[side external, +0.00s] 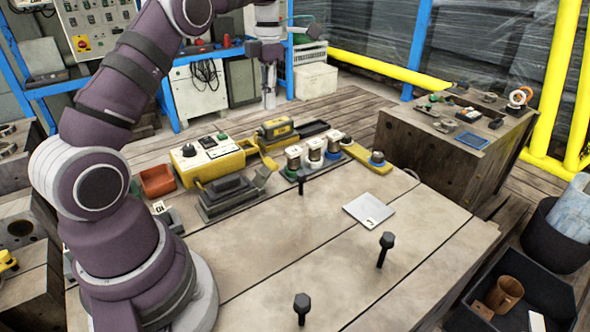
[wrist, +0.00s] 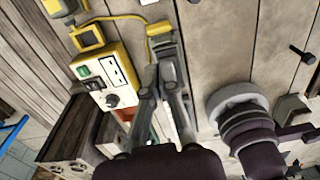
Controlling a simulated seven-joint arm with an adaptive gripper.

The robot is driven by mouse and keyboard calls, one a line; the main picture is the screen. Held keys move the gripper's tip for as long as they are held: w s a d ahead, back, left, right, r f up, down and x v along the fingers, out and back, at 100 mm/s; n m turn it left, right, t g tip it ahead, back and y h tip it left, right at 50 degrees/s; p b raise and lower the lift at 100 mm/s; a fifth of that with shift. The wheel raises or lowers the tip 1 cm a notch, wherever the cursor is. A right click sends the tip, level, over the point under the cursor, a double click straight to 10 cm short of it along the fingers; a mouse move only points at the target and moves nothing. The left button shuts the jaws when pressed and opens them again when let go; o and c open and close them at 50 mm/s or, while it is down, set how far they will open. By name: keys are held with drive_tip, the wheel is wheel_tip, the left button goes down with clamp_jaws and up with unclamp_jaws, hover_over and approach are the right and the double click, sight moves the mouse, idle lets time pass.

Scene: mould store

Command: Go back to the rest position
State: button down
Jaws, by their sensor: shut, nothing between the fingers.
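My gripper (side external: 268,98) hangs with its fingers pointing down, above and beyond the back edge of the wooden worktable (side external: 270,255) in the side external view. It is apart from the objects there. In the wrist view my gripper (wrist: 167,68) shows two grey fingers brought together at the tips, with nothing held between them. The worktable lies below it in that view.
On the table stand a yellow control box (side external: 207,160), a dark clamp-like block (side external: 232,195), several spools (side external: 314,148), a white card (side external: 369,210) and upright black bolts (side external: 385,249). A cluttered wooden block (side external: 425,155) is right. The table's front middle is mostly bare.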

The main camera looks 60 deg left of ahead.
drive_tip(key=shift+r, duration=0.15)
drive_tip(key=s+d+r+m+t+y, duration=0.15)
drive_tip(key=s+d+r+m, duration=0.4)
drive_tip(key=m, duration=0.95)
drive_tip(key=s+d+f+m+t, duration=0.1)
drive_tip(key=d+m, duration=0.4)
drive_tip(key=m, duration=0.5)
drive_tip(key=s+d+f+m+t+h, duration=0.1)
drive_tip(key=s+d+m+t, duration=0.2)
drive_tip(key=m, duration=0.8)
drive_tip(key=s+d, duration=0.2)
drive_tip(key=s, duration=0.1)
drive_tip(key=shift+f, duration=0.4)
